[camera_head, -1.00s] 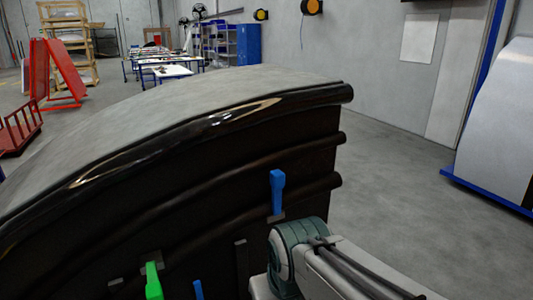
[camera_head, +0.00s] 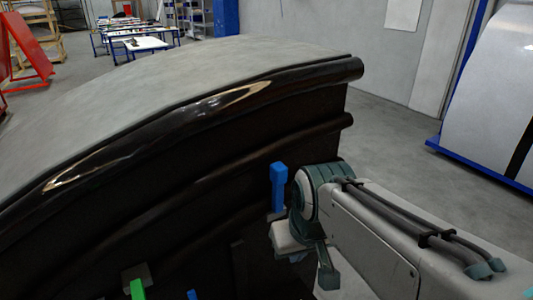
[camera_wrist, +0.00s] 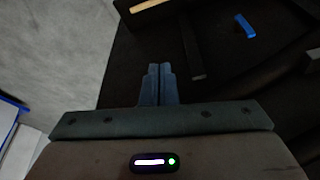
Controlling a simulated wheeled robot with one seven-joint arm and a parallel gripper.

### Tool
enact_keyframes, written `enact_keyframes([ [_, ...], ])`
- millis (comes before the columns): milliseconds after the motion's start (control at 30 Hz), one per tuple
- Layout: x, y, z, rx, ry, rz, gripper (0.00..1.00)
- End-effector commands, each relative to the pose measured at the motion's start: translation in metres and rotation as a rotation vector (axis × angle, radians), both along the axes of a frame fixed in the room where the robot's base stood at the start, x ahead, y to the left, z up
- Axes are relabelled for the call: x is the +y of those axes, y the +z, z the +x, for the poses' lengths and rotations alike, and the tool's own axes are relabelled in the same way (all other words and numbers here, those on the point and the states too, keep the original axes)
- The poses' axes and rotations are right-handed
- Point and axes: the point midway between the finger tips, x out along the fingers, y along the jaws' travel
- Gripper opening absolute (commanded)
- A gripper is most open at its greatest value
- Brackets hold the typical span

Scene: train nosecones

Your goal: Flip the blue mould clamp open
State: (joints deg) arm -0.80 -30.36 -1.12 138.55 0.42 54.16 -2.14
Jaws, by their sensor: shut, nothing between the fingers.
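A blue mould clamp (camera_head: 278,188) stands upright on the dark side face of the mould (camera_head: 205,170) in the head view, just left of my arm's grey-green joint. Its lower end is close to my arm. The top of a second blue clamp (camera_head: 192,295) shows at the bottom edge. In the wrist view, one blue clamp (camera_wrist: 245,25) lies to the upper right of my fingers; I cannot tell which of the two it is. My gripper (camera_wrist: 160,70) is shut and empty, apart from that clamp. My fingers cannot be made out in the head view.
A green clamp (camera_head: 137,288) sits at the lower left on the mould. In the wrist view, a dark bar (camera_wrist: 192,58) stands out near my fingers' right side. Bare floor (camera_head: 390,145) lies right of the mould, before a white panel on a blue frame (camera_head: 490,90).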

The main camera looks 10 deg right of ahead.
Motion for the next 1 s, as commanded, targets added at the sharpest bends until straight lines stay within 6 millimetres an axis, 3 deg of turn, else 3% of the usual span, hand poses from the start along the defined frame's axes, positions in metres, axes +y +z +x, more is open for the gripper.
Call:
enact_keyframes([
  [300, -0.004, 0.105, 0.093, -0.011, 0.136, 0.022, 0.0],
  [500, -0.006, 0.158, 0.137, -0.021, 0.224, 0.014, 0.0],
  [700, -0.006, 0.185, 0.158, -0.026, 0.274, 0.001, 0.0],
  [1000, -0.006, 0.191, 0.161, -0.029, 0.285, -0.001, 0.0],
])
